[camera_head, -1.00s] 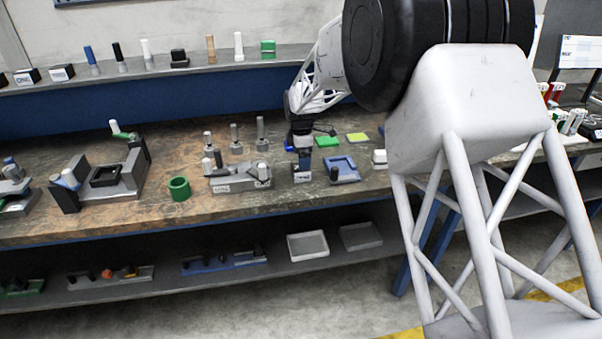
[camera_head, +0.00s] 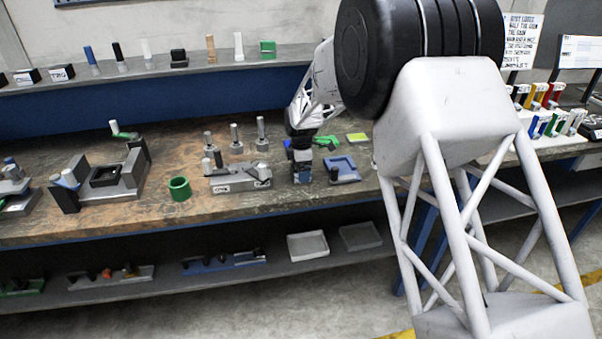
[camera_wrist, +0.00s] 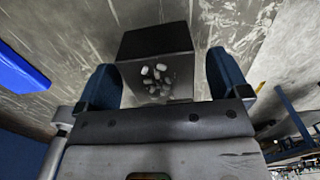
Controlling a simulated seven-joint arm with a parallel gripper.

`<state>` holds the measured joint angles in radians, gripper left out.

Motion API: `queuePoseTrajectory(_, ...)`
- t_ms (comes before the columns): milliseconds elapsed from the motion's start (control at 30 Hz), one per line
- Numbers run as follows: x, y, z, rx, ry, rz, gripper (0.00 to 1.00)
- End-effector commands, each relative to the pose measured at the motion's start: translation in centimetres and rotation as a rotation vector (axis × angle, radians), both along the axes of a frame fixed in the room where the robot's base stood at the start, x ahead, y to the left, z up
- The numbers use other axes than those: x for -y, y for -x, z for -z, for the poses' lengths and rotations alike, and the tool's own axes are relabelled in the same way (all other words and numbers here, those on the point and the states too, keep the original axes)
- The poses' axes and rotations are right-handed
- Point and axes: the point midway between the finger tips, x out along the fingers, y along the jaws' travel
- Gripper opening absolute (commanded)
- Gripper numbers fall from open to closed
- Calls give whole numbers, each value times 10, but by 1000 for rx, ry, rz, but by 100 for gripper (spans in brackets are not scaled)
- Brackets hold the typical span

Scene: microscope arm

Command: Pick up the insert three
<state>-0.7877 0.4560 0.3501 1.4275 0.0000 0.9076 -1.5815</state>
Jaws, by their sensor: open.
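The insert, a dark block (camera_wrist: 155,42) with a lighter face carrying white marks, stands on the bench in the wrist view. The marks are too blurred to read, so I cannot tell its number. My gripper (camera_wrist: 162,66) is open, with one blue finger on each side of the block in the picture. Gaps show between the block and both fingers. In the head view my gripper (camera_head: 302,168) is low over the worktop, and it mostly hides the block there.
A blue tray (camera_head: 353,174) lies just right of my gripper. A grey fixture (camera_head: 222,184) with pegs stands close on its left, and a green ring (camera_head: 179,188) farther left. Several upright pegs (camera_head: 235,143) stand behind. A back shelf (camera_head: 122,74) holds small parts.

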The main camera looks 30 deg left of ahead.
Motion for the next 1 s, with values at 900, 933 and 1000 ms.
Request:
queuePoseTrajectory(900, 0, 0, 3, 0, 0, 0, 46)
queuePoseTrajectory(933, 0, 0, 3, 0, 0, 0, 42)
queuePoseTrajectory(1000, 0, 0, 3, 0, 0, 0, 31)
